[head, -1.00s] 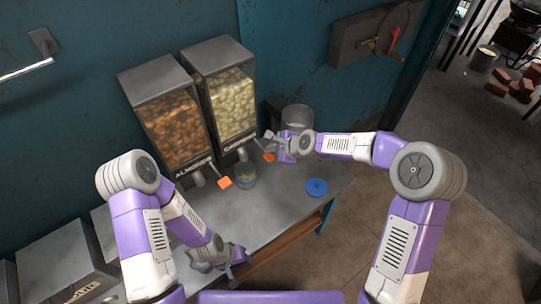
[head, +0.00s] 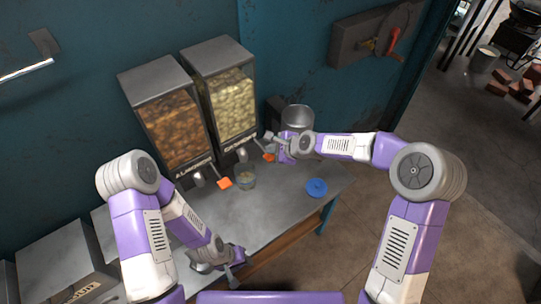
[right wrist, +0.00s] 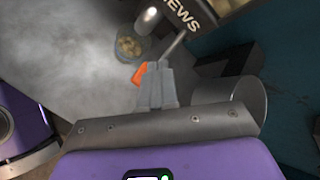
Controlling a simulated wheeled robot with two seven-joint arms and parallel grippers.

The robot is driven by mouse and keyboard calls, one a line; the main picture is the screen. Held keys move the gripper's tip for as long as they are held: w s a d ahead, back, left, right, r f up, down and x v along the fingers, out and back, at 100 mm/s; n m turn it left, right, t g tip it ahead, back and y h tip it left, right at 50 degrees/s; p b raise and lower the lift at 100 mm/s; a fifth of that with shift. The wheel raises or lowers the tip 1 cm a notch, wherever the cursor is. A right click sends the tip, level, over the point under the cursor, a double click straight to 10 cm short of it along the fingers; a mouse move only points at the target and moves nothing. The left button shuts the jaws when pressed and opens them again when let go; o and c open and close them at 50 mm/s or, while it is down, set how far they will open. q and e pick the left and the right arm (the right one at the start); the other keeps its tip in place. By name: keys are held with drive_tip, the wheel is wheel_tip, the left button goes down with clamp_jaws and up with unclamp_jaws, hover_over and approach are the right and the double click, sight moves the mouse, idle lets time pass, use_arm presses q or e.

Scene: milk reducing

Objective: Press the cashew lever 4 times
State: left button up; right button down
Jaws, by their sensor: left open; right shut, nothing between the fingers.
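The cashew dispenser (head: 232,103), filled with pale nuts, is the right one of two against the wall. Its orange-tipped lever (head: 269,157) sticks out at the lower front. The orange tip also shows in the right wrist view (right wrist: 138,75), partly hidden by my right fingers. My right gripper (head: 271,138) is shut and empty, right at the lever; I cannot tell whether it touches. A glass jar (head: 245,177) stands under the cashew spout with some nuts in it; it also shows in the right wrist view (right wrist: 130,47). My left gripper (head: 232,267) is open near the table's front edge.
The almond dispenser (head: 172,125) stands to the left with its own orange-tipped lever (head: 225,183). A blue lid (head: 316,187) lies at the table's right end. A clear container (head: 297,118) stands behind my right gripper. The grey table (head: 235,210) is bare in front of the jar.

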sight(270, 156)
drive_tip(key=shift+f, duration=0.15)
idle(0.5)
drive_tip(key=shift+f+b, duration=0.3)
drive_tip(key=shift+b, duration=0.1)
drive_tip(key=shift+f+b, duration=1.05)
drive_tip(key=shift+f, duration=0.25)
idle(1.0)
drive_tip(key=shift+r, duration=0.15)
drive_tip(key=shift+r+p, duration=1.3)
drive_tip(key=shift+r, duration=0.3)
wheel_tip(270, 156, up, 5)
drive_tip(key=p, duration=0.4)
